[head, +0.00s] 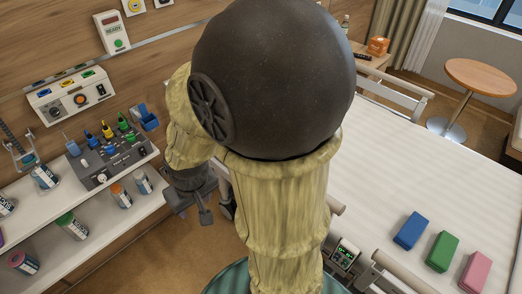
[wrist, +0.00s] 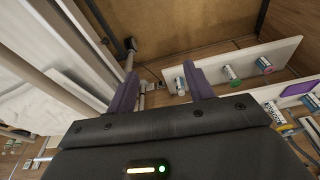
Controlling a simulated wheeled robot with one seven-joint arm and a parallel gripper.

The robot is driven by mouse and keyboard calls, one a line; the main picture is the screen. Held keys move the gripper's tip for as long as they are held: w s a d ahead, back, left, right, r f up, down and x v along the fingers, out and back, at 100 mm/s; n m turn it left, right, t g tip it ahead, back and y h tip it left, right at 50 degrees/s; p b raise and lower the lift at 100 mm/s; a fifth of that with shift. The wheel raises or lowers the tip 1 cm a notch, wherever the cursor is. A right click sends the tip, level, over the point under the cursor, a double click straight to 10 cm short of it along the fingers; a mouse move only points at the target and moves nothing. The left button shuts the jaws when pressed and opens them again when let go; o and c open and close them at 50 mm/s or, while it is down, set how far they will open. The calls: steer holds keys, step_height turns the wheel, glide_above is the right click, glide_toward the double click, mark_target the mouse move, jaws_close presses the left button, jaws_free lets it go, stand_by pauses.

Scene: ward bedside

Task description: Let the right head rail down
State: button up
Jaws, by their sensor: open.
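The bed (head: 385,165) fills the right of the head view. A pale rail (head: 395,95) stands raised along its far side. On the near side, a rail section with a small lit control panel (head: 345,254) shows at the bottom; my arm hides much of this side. I cannot tell from the pictures which section is the right head rail. My gripper (head: 214,211) hangs between the bed and the wall shelves, partly hidden by my arm. In the wrist view my gripper (wrist: 160,88) is open, with nothing between its fingers. Pale bars (wrist: 72,50) beside the bed pass left of the fingers.
Wall shelves (head: 95,225) with several bottles and a device stand at the left. Green, blue and pink blocks (head: 443,250) lie on the bed. A round table (head: 482,78) stands at the far right. Brown floor shows between bed and shelves.

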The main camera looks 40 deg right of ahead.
steer(key=w+d+r+n+g+p, duration=0.15)
steer(key=w+d+r+p, duration=0.35)
steer(key=w+d+p, duration=0.65)
steer(key=s+d+r+y+p, duration=0.1)
steer(key=d, duration=0.9)
steer(key=s+d+r+g+y+p, duration=0.1)
steer(key=d, duration=1)
steer(key=shift+s+d+r+m+p, duration=0.25)
steer(key=shift+r+m+p, duration=0.05)
steer(key=shift+m, duration=0.05)
steer(key=a+f+p, duration=0.1)
steer(key=f, duration=0.4)
steer(key=a+f+p, duration=0.1)
steer(key=f+p, duration=0.1)
steer(key=f, duration=0.4)
steer(key=a+f+p, duration=0.1)
steer(key=f+p, duration=0.1)
steer(key=f, duration=0.4)
steer(key=shift+s+a, duration=0.15)
steer(key=shift+a, duration=0.05)
jaws_close()
